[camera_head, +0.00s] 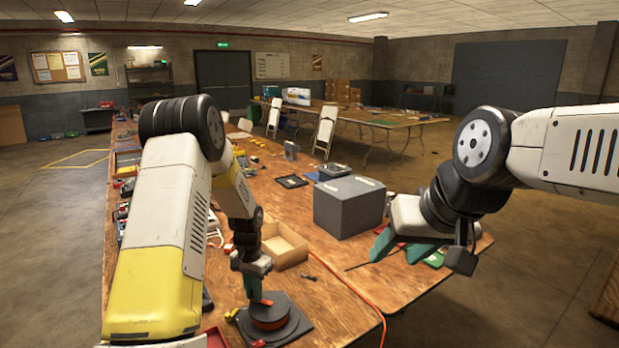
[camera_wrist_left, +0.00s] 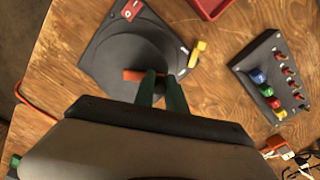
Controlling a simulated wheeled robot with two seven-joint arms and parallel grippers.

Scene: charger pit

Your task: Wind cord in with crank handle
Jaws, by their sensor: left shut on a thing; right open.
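The cord reel (camera_head: 292,331) sits on the table at the bottom of the head view, a dark square base with a round disc and an orange-red band under it. The left wrist view shows its disc (camera_wrist_left: 128,55) from above. An orange crank handle (camera_wrist_left: 132,75) lies across the disc. My left gripper (camera_head: 255,288) points down at the reel, its green fingers (camera_wrist_left: 161,90) shut on the handle, partly hiding it. An orange cord (camera_head: 352,285) runs over the table to the right of the reel.
A grey box (camera_head: 349,211) and an open cardboard box (camera_head: 287,247) stand beyond the reel. A panel with coloured knobs (camera_wrist_left: 270,77) and a red tray (camera_wrist_left: 210,7) lie near it. A yellow piece (camera_wrist_left: 197,53) sits at the base's edge.

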